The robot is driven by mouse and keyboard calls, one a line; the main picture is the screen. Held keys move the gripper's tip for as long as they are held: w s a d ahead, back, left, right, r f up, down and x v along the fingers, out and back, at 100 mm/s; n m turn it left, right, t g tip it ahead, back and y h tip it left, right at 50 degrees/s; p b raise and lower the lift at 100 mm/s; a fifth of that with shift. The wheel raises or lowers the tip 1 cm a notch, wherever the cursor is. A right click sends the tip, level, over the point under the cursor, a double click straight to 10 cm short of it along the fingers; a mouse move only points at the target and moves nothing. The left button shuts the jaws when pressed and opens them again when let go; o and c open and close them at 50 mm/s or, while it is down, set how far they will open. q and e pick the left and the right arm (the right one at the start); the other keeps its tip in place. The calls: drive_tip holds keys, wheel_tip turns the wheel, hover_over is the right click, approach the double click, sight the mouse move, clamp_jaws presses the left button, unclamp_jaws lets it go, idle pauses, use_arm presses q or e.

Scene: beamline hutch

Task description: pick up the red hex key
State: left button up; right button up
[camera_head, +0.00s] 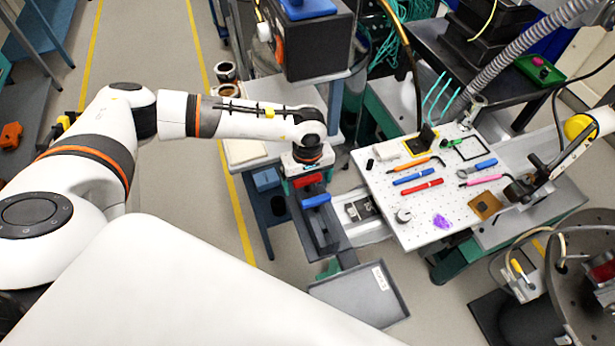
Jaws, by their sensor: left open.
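A slim red bar-shaped tool (422,187), which looks like the red hex key, lies flat on the white perforated board (390,212) right of centre. A similar blue tool (413,176) lies just behind it, nearly parallel. My left gripper (312,191) hangs at the end of the white arm, left of the board and well apart from the red tool. It is open, with nothing visible in it; its fingertips are hard to make out against dark parts below. My right gripper is not in view.
The board also carries an orange-handled tool (417,163), a pink-handled tool (480,181), a purple piece (441,221) and a small round metal part (403,215). A dark box (303,45) overhangs behind my left wrist. A grey tray (360,296) sits low in front.

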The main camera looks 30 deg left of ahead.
use_arm(q)
drive_tip(key=shift+f, duration=0.65)
drive_tip(key=c, duration=1.4)
drive_tip(key=shift+r, duration=0.2)
drive_tip(key=shift+r, duration=0.3)
wheel_tip(320, 180, up, 9)
drive_tip(key=b, duration=0.2)
drive_tip(key=shift+r+b, duration=0.1)
drive_tip(key=shift+b, duration=0.3)
